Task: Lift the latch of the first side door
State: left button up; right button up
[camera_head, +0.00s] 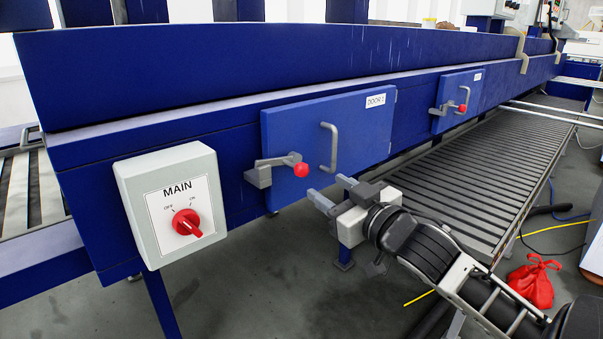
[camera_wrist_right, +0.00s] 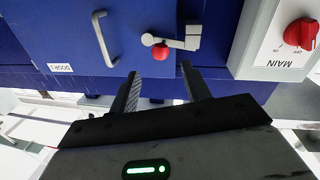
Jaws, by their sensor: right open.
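The first side door (camera_head: 345,120), labelled DOOR 1, is a shut blue panel. Its grey latch (camera_head: 272,168) sits at the lower left edge, with the arm about level and a red knob (camera_head: 301,170) at its end. My right gripper (camera_head: 327,188) is open and empty, its fingers pointing at the door just right of and below the knob. In the right wrist view, which is upside down, the red knob (camera_wrist_right: 159,51) lies just beyond the gap between the two fingertips (camera_wrist_right: 160,76); I see no contact. My left gripper is out of view.
A grey door handle (camera_head: 330,147) stands out right of the latch. A white MAIN switch box (camera_head: 175,205) juts out on the left. A second door (camera_head: 457,100) with its own red-knobbed latch is farther right. A slatted conveyor (camera_head: 490,170) runs below.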

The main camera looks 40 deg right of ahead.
aim_at(306, 173)
jog(key=w, duration=1)
jog(key=shift+d+p, duration=0.3)
jog(key=shift+d, duration=0.05)
jog(key=shift+w, duration=0.1)
grip_shut()
